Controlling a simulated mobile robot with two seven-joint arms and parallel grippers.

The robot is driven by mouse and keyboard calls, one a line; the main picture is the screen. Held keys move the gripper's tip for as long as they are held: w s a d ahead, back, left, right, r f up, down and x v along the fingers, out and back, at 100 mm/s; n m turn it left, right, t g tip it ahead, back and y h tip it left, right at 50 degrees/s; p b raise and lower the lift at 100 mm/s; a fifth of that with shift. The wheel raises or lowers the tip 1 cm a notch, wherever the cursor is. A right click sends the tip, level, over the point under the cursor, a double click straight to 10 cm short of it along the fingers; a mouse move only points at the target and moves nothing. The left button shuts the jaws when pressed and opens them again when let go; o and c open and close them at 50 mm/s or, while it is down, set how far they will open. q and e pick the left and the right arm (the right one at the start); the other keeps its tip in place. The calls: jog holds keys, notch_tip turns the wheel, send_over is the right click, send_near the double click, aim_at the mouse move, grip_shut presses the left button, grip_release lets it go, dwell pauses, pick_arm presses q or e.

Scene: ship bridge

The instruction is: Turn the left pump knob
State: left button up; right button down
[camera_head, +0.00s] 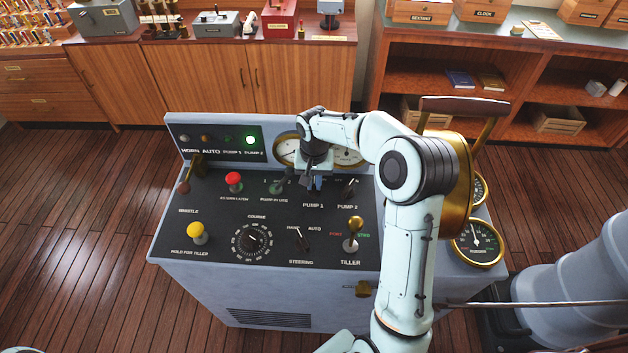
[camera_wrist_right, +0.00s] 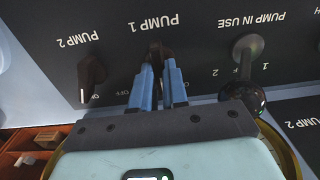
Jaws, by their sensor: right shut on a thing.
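The left pump knob, labelled PUMP 1, is a dark knob (camera_wrist_right: 156,50) on the black panel in the wrist view. My right gripper (camera_head: 314,184) reaches down over it in the head view and hides it there. In the wrist view the blue fingers of my right gripper (camera_wrist_right: 160,72) are shut on the knob, one on each side. The PUMP 2 knob (camera_head: 348,188) stands just to the right, untouched; it also shows in the wrist view (camera_wrist_right: 91,76). My left gripper is not in view.
The PUMP IN USE lever (camera_head: 277,184) stands close to the left of my right gripper. A red button (camera_head: 233,181), a yellow button (camera_head: 196,231) and the tiller lever (camera_head: 353,230) are also on the console. The PUMP 2 lamp (camera_head: 250,141) glows green.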

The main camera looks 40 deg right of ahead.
aim_at(314, 184)
jog(key=n, duration=0.5)
jog(key=shift+r+n, duration=0.1)
jog(key=shift+n, duration=0.2)
dwell(0.4)
jog(key=c, duration=1.1)
grip_release()
jog(key=shift+c, duration=0.2)
notch_tip(314, 184, up, 13)
jog(key=shift+r, duration=0.2)
jog(key=shift+f, duration=0.1)
